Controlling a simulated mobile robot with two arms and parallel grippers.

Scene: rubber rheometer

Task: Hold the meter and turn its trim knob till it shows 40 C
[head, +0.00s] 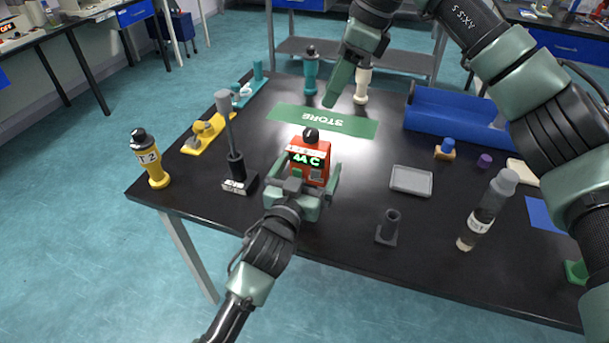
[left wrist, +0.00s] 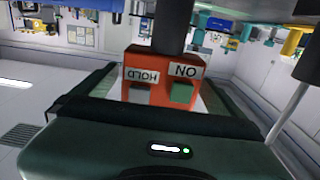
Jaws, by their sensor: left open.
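The orange-red meter (head: 318,173) stands on the black table near its front edge. Its green display seems to read 44 C, and a black trim knob (head: 310,135) sits on top. My left gripper (head: 307,177) is open, with one finger on each side of the meter; I cannot tell whether they touch it. In the left wrist view the meter (left wrist: 160,63) stands between the fingers, showing a HOLD label over a grey button and an ON label over a green button. My right gripper (head: 335,92) hangs above the back of the table, its jaw opening hidden.
A green STORE mat (head: 290,117) lies behind the meter. A grey stand (head: 236,170) is to its left, with a yellow T2 handle (head: 150,160) farther left. A grey tray (head: 411,181), a small grey holder (head: 388,228) and a bottle (head: 487,212) are to the right. A blue rack (head: 450,118) stands behind.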

